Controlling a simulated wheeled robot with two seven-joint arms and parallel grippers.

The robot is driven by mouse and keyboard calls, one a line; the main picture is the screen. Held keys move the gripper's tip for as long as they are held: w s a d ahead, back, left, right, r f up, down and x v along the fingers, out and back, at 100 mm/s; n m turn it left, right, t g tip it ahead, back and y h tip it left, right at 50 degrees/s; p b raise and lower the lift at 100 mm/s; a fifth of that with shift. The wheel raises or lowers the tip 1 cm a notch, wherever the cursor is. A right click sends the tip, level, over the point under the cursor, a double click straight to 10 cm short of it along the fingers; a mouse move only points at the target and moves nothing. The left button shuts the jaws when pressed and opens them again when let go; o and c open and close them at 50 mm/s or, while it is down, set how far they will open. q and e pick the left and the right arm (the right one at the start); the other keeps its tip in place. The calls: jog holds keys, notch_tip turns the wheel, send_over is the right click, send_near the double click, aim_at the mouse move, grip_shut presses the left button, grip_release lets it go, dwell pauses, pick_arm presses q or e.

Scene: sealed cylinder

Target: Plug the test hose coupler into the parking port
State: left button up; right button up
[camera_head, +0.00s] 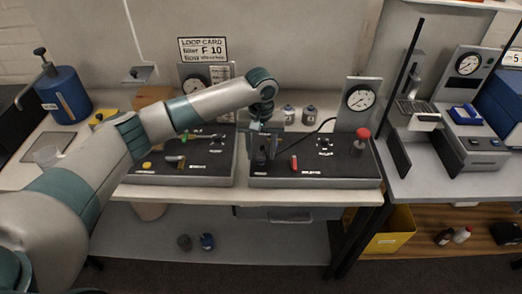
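My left arm reaches across from the left, and its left gripper (262,150) points down over the left part of the right-hand dark test panel (340,172). A thin black hose (318,129) curves from the panel's back toward the gripper. Its coupler end is not clear; a small dark piece at the gripper's fingers may be it. I cannot tell whether the fingers are shut on it. A small fitting with white marks (325,143) sits mid-panel; I cannot tell whether it is the parking port. My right gripper is out of view.
The panel carries a red knob (362,134), a red handle (294,162) and an upright gauge (361,97). Another dark panel (180,165) lies under my arm. Two small bottles (309,115) stand behind. A blue cylinder (64,95) stands at left.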

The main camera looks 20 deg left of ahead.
pick_arm(q)
jog(key=shift+r, duration=0.1)
jog(key=shift+r+b, duration=0.3)
jog(key=shift+r, duration=0.25)
notch_tip(320, 180, up, 16)
jog(key=b, duration=0.4)
